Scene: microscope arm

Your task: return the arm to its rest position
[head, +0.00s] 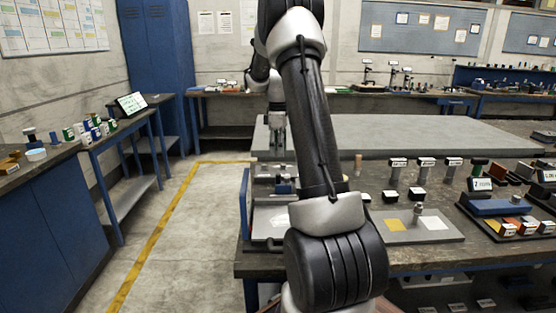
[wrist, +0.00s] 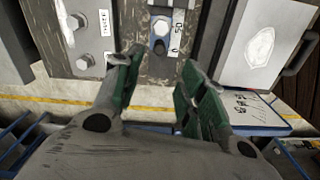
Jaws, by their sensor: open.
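My arm rises from the bottom of the head view and bends over at the top. My gripper (head: 277,133) hangs down above the left part of the workbench (head: 440,262), partly hidden behind my arm. In the wrist view my gripper (wrist: 157,85) shows two green-padded fingers, spread apart with nothing between them. Beyond the fingertips lies a small plate (wrist: 165,24) with a light round part, a dark round part and a printed label. I cannot tell its height below the fingers.
A grey board with a yellow and a white square (head: 407,226) lies on the bench, with labelled blocks behind it. A raised grey slab (head: 400,136) spans the back. A side table with a tablet (head: 131,103) stands left. The floor aisle (head: 190,220) is clear.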

